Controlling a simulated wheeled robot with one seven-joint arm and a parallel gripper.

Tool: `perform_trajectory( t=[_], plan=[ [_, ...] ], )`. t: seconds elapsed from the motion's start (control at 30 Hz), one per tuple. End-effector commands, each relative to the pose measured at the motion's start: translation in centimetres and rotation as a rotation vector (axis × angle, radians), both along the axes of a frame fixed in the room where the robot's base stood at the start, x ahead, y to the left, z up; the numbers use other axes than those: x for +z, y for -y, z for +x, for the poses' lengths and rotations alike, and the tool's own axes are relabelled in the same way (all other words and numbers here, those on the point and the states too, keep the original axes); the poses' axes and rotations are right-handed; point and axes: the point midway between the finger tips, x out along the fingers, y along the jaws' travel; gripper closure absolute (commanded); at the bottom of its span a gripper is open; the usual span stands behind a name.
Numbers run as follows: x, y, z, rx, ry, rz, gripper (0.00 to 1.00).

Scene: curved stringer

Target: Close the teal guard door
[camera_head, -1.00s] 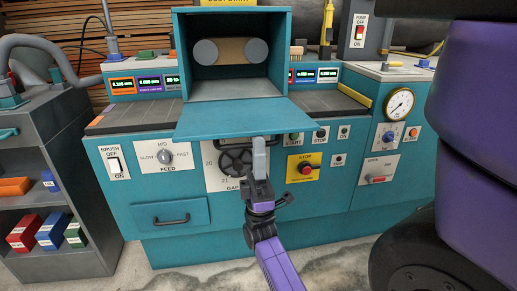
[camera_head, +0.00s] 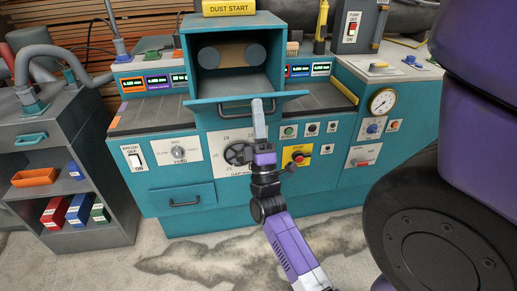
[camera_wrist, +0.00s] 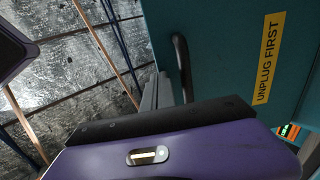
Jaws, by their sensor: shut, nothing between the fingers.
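The teal guard door (camera_head: 293,99) is hinged below the dark chamber opening (camera_head: 232,57) of the teal machine. It stands partly raised, its outer face towards me and strongly foreshortened, with the chamber still showing above it. A black bar handle (camera_head: 232,112) is on that face. In the wrist view a teal panel (camera_wrist: 225,55) with a black handle (camera_wrist: 181,65) and an "UNPLUG FIRST" label fills the right. My gripper (camera_head: 257,103) is shut and empty, pointing up in front of the door beside the handle. Its grey fingers (camera_wrist: 158,90) show beside the panel; contact cannot be told.
Below the door are a handwheel (camera_head: 237,153), a red stop button (camera_head: 298,157) and other controls. A yellow "DUST START" sign (camera_head: 229,7) tops the chamber. A grey shelf cart (camera_head: 70,170) stands left. The floor in front is clear.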

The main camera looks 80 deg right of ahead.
Motion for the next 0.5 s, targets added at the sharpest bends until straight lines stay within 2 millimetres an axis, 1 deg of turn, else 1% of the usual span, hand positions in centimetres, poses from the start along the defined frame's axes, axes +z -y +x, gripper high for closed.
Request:
perform_trajectory(
  t=[0.03, 0.5],
  plan=[
    [1.7, 0.3, 0.1, 0.0, -0.009, 0.021, 1.0],
    [6.6, 3.5, 1.2, 0.0, -0.092, 0.226, 1.0]
  ],
)
